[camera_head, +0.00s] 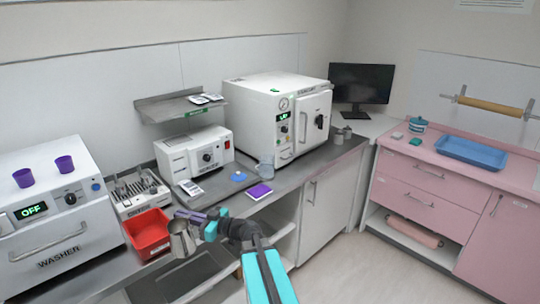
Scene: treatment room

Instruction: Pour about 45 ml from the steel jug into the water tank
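The steel jug (182,242) is at the lower left of centre, in front of the counter, just right of the red bin. My gripper (203,221) is at the jug's right side and appears shut on it, though the fingertips are partly hidden. The jug looks roughly upright, with its rim upward; its contents cannot be made out. No water tank is clearly identifiable. The white steriliser (262,112) with a lit display stands at the back of the counter, and a grey-blue cup (265,166) stands in front of it.
The washer (55,225) with purple cups is at left. A pink cabinet (440,180) with a blue tray (470,151) is at right. Open floor lies between.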

